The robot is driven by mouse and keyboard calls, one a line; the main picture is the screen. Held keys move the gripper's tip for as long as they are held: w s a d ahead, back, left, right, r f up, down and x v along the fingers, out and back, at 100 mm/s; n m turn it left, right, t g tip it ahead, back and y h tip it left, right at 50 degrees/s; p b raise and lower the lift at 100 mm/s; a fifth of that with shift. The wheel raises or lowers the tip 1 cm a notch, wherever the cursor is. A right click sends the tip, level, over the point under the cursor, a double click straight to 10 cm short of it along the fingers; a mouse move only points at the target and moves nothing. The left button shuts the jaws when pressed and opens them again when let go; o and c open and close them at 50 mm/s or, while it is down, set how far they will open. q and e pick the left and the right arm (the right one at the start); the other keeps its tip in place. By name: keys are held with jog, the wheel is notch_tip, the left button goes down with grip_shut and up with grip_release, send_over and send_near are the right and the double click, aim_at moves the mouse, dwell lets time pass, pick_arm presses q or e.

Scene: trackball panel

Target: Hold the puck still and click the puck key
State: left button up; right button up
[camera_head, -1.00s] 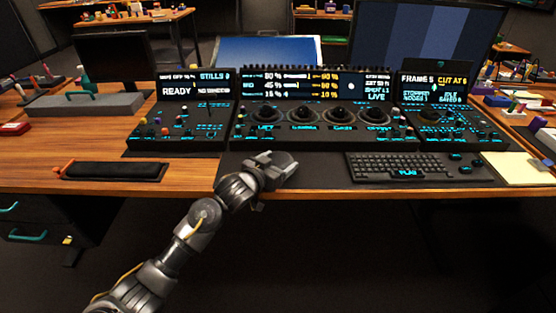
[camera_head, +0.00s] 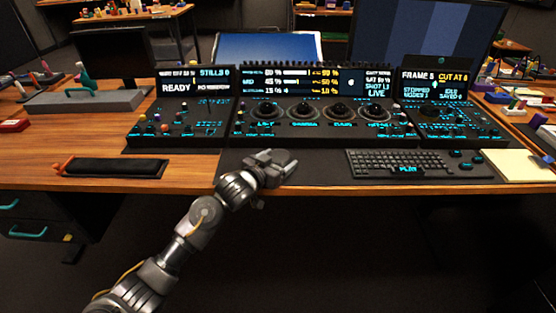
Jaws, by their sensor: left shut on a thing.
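My left gripper (camera_head: 276,159) reaches over the front edge of the desk, in front of the trackball console (camera_head: 318,142). It is shut on a small dark thing at the desk's dark surface, which the fingers mostly hide. I take this thing to be the puck, but its outline and its key cannot be made out. My right gripper is not in view.
Right of my gripper lies a black keyboard (camera_head: 400,164), with small lit keys (camera_head: 478,158) beside it and a pale notepad (camera_head: 515,165) further right. A black wrist rest (camera_head: 117,167) lies at the left. Bare wood (camera_head: 190,178) lies between it and my gripper.

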pick_arm(q)
jog(key=o, duration=0.9)
jog(key=shift+o, duration=0.2)
